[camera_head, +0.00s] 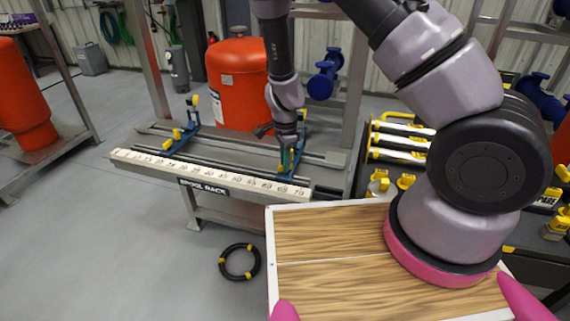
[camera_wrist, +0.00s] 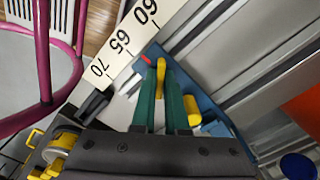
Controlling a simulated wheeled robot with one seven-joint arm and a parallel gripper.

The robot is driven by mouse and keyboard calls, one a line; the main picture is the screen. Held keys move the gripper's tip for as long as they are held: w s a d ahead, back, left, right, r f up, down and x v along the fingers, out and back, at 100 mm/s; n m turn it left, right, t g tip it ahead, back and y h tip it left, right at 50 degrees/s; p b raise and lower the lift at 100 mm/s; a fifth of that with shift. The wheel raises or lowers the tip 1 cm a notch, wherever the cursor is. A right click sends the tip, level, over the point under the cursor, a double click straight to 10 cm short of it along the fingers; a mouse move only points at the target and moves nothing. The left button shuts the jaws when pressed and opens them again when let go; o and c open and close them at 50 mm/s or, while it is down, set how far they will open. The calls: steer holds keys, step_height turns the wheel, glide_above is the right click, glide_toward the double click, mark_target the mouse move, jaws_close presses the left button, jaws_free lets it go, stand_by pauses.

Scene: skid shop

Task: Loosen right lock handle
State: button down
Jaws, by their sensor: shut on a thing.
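The right lock handle (camera_wrist: 161,75) is yellow and sits on the blue right bracket (camera_wrist: 205,92), near the 65 mark of the rack's scale. My gripper (camera_wrist: 163,80) has green fingers, one on each side of the handle, shut on it. In the head view my gripper (camera_head: 287,160) is at the right end of the spool rack (camera_head: 230,186), pointing down, and hides most of the handle. The left blue bracket (camera_head: 180,140), with yellow parts, stands farther left on the rack.
The white number scale (camera_head: 200,173) runs along the rack's front edge. A red tank (camera_head: 240,85) stands behind the rack. A wooden board (camera_head: 325,245) lies in front of me at the lower right. A black ring (camera_head: 239,262) with yellow bands lies on the floor. The floor at left is clear.

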steer(key=shift+m, duration=0.4)
steer(key=m, duration=0.3)
steer(key=m, duration=0.3)
steer(key=shift+m, duration=0.3)
steer(key=shift+m, duration=0.3)
steer(key=c, duration=0.9)
jaws_free()
steer(key=shift+c, duration=0.2)
